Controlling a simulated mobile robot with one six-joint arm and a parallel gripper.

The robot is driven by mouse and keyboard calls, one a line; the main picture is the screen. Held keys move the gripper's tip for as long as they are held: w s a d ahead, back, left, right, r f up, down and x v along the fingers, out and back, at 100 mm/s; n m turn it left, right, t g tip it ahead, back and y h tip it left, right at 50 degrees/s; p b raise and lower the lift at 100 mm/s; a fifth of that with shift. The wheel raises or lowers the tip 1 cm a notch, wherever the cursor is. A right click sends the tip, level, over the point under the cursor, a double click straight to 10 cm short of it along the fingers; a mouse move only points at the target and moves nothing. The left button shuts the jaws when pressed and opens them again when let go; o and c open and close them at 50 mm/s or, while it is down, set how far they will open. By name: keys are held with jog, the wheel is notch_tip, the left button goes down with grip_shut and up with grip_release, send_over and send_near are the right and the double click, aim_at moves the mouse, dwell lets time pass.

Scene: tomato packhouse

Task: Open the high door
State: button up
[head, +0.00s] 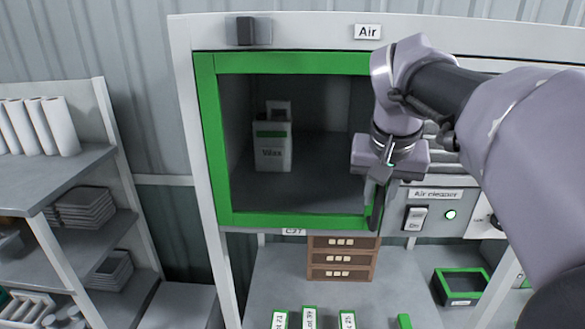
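The high door (209,125) has a green frame around a dark see-through pane on the white cabinet marked "Air". It looks closed, flush with the cabinet front. A dark curved handle (376,208) is at the door's lower right side. My gripper (381,178) is in front of the door's right edge, at the top of the handle. Its fingers are mostly hidden by its own body, so I cannot tell whether they are open, shut or touching the handle. My arm covers the door's upper right corner.
A white-and-green container (273,147) stands behind the pane. Right of the door are a switch (415,218) and a lit green lamp (450,214). Below are brown drawers (343,259) and a green-rimmed crate (462,287). Shelves (50,180) stand at left.

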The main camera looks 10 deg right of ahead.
jog(key=shift+s+a+r, duration=0.1)
jog(key=shift+s, duration=0.1)
grip_shut()
jog(key=shift+w, duration=0.1)
dwell(0.9)
